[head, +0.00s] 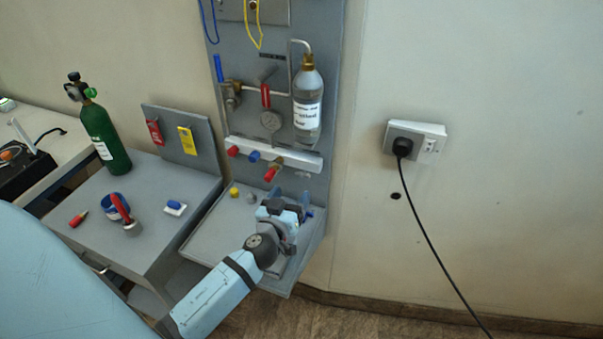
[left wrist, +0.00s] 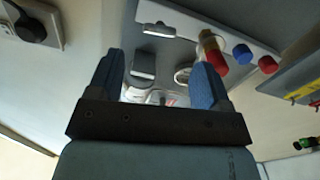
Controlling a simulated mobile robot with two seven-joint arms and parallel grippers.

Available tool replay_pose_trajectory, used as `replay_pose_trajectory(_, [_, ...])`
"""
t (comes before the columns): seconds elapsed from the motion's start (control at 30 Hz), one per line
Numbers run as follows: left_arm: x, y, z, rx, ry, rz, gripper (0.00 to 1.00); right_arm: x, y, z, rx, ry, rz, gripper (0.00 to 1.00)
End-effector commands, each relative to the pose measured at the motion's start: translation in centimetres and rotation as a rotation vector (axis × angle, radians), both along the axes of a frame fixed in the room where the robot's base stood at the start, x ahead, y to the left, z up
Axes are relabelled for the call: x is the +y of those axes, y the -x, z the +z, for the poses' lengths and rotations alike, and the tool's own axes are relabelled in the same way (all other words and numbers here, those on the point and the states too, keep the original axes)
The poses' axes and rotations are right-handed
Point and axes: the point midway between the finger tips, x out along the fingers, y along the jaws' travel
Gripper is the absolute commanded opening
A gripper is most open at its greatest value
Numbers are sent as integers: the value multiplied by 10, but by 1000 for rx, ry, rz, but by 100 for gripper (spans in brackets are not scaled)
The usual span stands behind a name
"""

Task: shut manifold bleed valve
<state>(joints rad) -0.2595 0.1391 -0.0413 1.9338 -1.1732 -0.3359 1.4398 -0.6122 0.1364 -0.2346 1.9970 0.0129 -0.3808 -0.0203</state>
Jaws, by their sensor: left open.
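A white manifold bar (head: 300,157) crosses the grey wall panel. It carries a red knob (head: 233,151), a blue knob (head: 254,156) and a brass fitting with a red end (head: 272,170). I cannot tell which part is the bleed valve. My left gripper (head: 290,196) is open below the bar's right part, over the grey shelf, apart from the bar. In the left wrist view, between and beyond the open fingers (left wrist: 157,76), a grey block (left wrist: 144,62) and a pale ring (left wrist: 183,75) show. The brass-and-red fitting (left wrist: 211,47) is beyond the right finger.
Above the bar are a gauge (head: 271,121), a red lever (head: 265,96) and a labelled bottle (head: 308,112). The shelf (head: 215,225) holds small yellow and grey pieces. A green cylinder (head: 104,138) stands on the left bench. A plugged socket (head: 431,142) is at right.

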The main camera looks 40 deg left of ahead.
Motion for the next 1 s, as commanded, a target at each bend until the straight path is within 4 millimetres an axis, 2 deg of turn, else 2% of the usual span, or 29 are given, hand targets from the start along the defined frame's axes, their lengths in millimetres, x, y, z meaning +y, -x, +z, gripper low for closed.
replay_pose_trajectory(0.1, [7, -27, 4, -1, -3, 0, 72, 0, 1, 7, 3, 2, 2, 43])
replay_pose_trajectory(0.33, [15, -63, 2, 0, -1, 0, 72, -1, 2, 14, 6, 4, 3, 43])
replay_pose_trajectory(0.5, [18, -75, 0, 1, -1, 1, 72, -1, 2, 16, 5, 4, 3, 43])
replay_pose_trajectory(0.8, [18, -76, 0, 1, 0, 1, 72, 0, 1, 19, -1, 2, 2, 43])
replay_pose_trajectory(0.87, [18, -76, 0, 1, 0, 1, 61, -1, 1, 19, -1, 2, 2, 43])
replay_pose_trajectory(1.0, [18, -76, 0, 1, 0, 1, 29, -1, 1, 19, -1, 2, 2, 43])
